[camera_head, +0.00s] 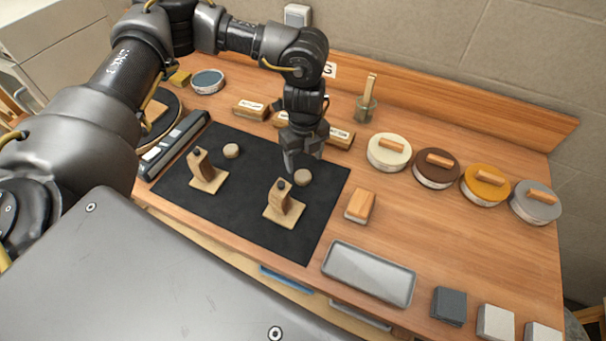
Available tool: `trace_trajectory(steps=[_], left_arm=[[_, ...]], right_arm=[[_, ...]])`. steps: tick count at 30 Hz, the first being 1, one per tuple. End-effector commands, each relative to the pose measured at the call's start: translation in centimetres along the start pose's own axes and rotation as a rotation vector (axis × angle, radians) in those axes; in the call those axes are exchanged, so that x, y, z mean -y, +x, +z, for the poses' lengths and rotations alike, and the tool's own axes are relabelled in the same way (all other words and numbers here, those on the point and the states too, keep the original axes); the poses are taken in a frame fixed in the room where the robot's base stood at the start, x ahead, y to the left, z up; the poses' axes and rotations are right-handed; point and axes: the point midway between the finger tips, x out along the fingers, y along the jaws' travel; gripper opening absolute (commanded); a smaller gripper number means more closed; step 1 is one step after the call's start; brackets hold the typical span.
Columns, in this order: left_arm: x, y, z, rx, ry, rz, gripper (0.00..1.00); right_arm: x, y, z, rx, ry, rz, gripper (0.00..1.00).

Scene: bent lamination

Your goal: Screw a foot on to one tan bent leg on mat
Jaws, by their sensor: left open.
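Two tan bent legs stand on the black mat (245,215): a left leg (205,175) and a right leg (284,208). Each has a flat base and an upright bent part with a dark tip. A round tan foot (231,151) lies on the mat behind the left leg. A second round foot (302,177) lies behind the right leg. My left gripper (302,163) points down, open, just above and behind this second foot, with its fingers partly in front of the mat's back edge. I cannot tell whether it touches the foot. My right gripper is not in view.
Wooden blocks (250,108) lie behind the mat. Round tins, including a cream one (388,153), line the right back. A sanding block (360,205), a metal tray (368,273) and a dark grey block (449,306) are at the right. A long grey tool (174,146) borders the mat's left.

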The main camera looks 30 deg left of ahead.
Motion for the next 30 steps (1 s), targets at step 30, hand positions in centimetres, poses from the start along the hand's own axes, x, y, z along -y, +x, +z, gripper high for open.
trace_trajectory(steps=[30], left_arm=[[-0.4,6.0,0.1,0.0,0.001,0.0,0.67]], right_arm=[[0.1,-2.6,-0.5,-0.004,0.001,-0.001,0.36]])
